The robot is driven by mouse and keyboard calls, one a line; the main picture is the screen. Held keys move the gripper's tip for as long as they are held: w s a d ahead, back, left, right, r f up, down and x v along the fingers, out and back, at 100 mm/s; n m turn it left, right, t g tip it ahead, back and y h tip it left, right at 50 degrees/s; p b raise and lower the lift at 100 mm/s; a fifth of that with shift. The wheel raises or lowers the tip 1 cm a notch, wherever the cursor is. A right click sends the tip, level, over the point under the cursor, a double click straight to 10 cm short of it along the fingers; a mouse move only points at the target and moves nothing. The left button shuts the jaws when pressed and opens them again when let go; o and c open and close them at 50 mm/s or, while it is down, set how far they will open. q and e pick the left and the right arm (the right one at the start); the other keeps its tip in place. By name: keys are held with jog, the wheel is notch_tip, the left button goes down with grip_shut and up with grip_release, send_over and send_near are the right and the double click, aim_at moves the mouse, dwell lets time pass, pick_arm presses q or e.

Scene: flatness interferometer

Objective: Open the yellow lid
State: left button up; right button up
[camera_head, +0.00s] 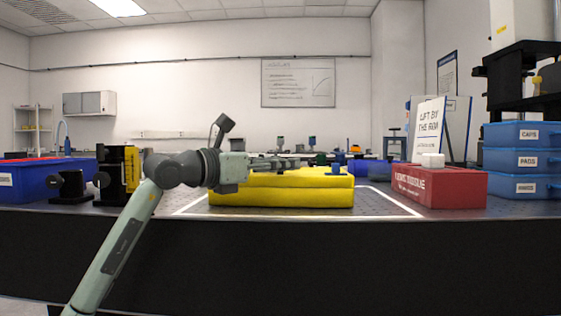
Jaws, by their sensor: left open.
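A yellow case (282,199) sits on the dark table inside a white outlined area. Its yellow lid (300,181) lies flat on top and looks closed, with a thin seam between lid and base. My left arm comes in from the left, and its gripper (280,163) is level, pointing right, at the height of the lid's top edge. The gripper is open. I cannot tell whether its fingers touch the lid. My right gripper is not in view.
A red box (440,188) with a white block (432,160) on it stands right of the case. A sign (428,128) reads "LIFT BY THE RIM". Blue drawers (522,160) are at far right. A black-and-yellow device (130,170) and a blue bin (40,183) are at left.

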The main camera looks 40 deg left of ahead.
pick_arm(q)
jog(key=shift+w+d, duration=0.1)
jog(key=shift+w, duration=0.15)
jog(key=shift+c, duration=0.5)
grip_shut()
